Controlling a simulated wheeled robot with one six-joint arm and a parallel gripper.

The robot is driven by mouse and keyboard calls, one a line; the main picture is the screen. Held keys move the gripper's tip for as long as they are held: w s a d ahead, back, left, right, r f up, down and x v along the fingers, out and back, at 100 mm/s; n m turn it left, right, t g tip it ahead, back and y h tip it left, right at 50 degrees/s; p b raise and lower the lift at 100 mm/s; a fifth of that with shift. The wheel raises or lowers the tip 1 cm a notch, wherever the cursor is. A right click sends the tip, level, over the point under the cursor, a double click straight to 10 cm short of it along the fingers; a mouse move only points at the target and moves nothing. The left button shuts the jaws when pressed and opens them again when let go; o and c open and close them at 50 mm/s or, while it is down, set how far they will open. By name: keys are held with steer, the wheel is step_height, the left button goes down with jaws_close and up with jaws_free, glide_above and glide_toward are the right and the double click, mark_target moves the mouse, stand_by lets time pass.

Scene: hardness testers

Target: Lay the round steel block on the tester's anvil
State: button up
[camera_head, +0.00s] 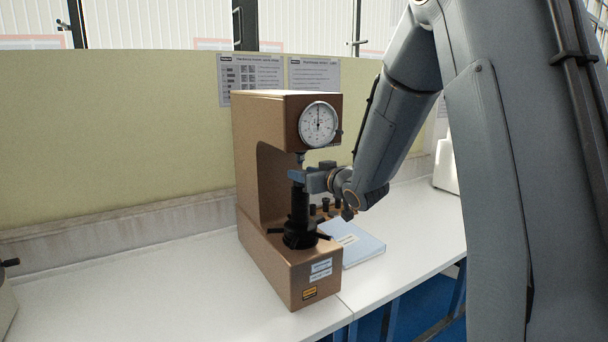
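The brown hardness tester (259,118) stands on the white bench, with a round dial on its upper front. Its dark spindle (299,212) rises from a black handwheel in the tester's open throat. My gripper (298,176) reaches in from the right, at the top of this spindle and just below the tester's head. The gripper hides the anvil's top face. I cannot make out the round steel block; it may be hidden at the fingers. Whether the fingers are open or shut does not show.
A pale blue booklet (358,243) lies on the bench (150,300) right of the tester, with small dark-topped items behind it. A pale machine (446,165) stands further right. The bench left of the tester is mostly clear.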

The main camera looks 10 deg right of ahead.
steer(key=shift+f, duration=0.1)
steer(key=o, duration=1.4)
steer(key=shift+c, duration=1)
steer(key=f+p+v, duration=0.1)
steer(key=p+v, duration=0.1)
steer(key=v, duration=0.5)
steer(key=shift+r, duration=0.1)
